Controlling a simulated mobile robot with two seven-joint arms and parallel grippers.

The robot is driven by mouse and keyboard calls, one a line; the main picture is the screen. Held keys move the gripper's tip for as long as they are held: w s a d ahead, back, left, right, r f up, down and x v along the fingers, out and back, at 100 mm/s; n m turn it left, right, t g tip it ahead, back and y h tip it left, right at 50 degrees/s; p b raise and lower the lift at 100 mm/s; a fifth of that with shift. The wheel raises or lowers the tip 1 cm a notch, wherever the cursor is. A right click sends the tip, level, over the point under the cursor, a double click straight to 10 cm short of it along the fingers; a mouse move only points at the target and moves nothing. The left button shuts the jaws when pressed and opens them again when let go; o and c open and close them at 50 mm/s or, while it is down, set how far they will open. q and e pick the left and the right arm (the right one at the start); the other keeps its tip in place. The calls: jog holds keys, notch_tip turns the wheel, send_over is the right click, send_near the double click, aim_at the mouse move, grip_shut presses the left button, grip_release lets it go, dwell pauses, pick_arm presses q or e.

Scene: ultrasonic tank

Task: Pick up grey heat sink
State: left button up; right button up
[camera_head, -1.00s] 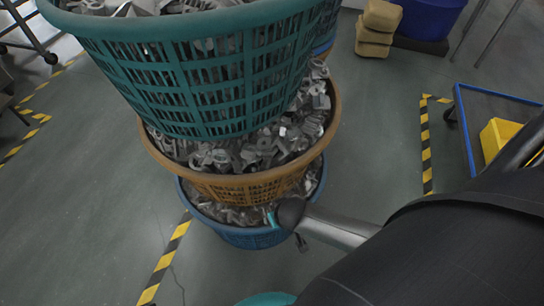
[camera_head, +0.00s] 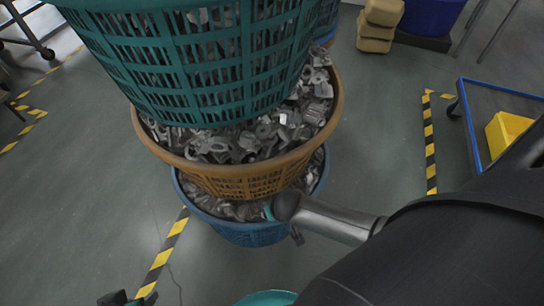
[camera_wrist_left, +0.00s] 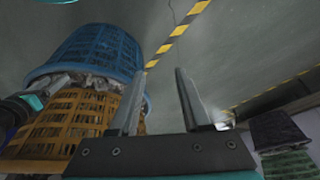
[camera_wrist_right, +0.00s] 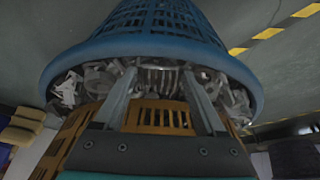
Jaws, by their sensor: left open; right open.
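Grey metal parts fill the blue basket (camera_head: 250,236), the lowest of a stack. In the right wrist view, a grey finned piece that looks like the heat sink (camera_wrist_right: 158,78) lies at that basket's edge, partly hidden. My right gripper (camera_wrist_right: 160,72) is open, its fingers either side of this piece in the picture; I cannot tell if they touch it. In the head view my right arm reaches to the blue basket, its fingers mostly hidden. My left gripper (camera_wrist_left: 162,72) is open and empty over the floor, beside the blue basket.
An orange basket (camera_head: 240,182) and a teal basket (camera_head: 200,70) stand above the blue one and overhang it. A blue-edged cart (camera_head: 465,125) with a yellow bin (camera_head: 508,135) is at the right.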

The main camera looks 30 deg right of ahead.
jog(key=shift+w+f, duration=0.15)
jog(key=shift+f, duration=0.25)
pick_arm(q)
jog(key=shift+r, duration=0.7)
pick_arm(e)
jog(key=shift+c, duration=0.2)
jog(key=c, duration=1)
pick_arm(q)
jog(key=shift+f, duration=0.1)
pick_arm(e)
jog(key=shift+r, duration=0.15)
